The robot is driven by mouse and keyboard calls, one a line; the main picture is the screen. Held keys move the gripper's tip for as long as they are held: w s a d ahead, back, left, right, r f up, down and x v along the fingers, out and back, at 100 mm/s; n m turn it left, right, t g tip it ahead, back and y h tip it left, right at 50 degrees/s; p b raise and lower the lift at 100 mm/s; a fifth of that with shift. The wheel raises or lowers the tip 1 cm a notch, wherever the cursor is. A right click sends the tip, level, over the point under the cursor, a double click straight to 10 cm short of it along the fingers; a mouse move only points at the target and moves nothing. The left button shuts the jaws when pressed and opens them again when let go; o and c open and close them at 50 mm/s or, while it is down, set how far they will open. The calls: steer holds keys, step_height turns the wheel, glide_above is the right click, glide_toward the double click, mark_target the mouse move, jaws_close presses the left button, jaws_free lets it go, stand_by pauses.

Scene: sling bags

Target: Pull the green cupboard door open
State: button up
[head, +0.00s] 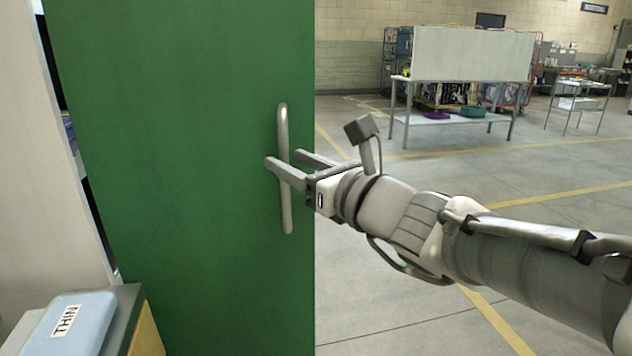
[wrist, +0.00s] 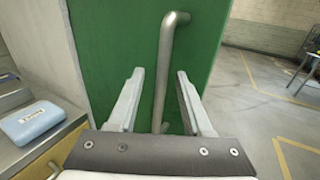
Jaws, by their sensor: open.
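The green cupboard door (head: 190,120) fills the left half of the head view and stands ajar, with a dark gap along its left edge. Its grey vertical bar handle (head: 284,125) is near the door's right edge. My gripper (head: 285,159) is open at the handle, with one finger on each side of the bar. In the wrist view the handle (wrist: 162,75) runs between the two fingertips (wrist: 160,75), and the fingers stand apart from it. The door (wrist: 110,35) is behind them. Whether a finger touches the door face, I cannot tell.
A blue case labelled THIN (head: 85,318) lies on a counter (head: 125,310) at the lower left, close to the door. A table with a white panel (head: 470,55) stands far back right. The floor (head: 400,200) right of the door is open, with yellow lines.

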steer(key=v, duration=1.4)
steer(key=shift+s, duration=0.25)
steer(key=s+a+f+n+g+h, duration=0.1)
steer(key=s+f+n+g+h, duration=0.15)
steer(key=f+n, duration=0.35)
steer(key=s+a+f+n+g+h, duration=0.1)
steer(key=f+n+g, duration=0.35)
steer(key=n, duration=0.35)
steer(key=s+d+f+n+g+h, duration=0.1)
steer(key=s+d+f+n+h, duration=0.2)
steer(key=d+f+n+h, duration=0.75)
step_height(320, 180, up, 26)
steer(key=n+y+p, duration=0.3)
steer(key=n+p, duration=0.1)
steer(key=p, duration=1.8)
steer(key=shift+a+g, duration=0.3)
steer(key=shift+a, duration=0.05)
steer(key=shift+a+r, duration=0.1)
steer(key=shift+a, duration=0.1)
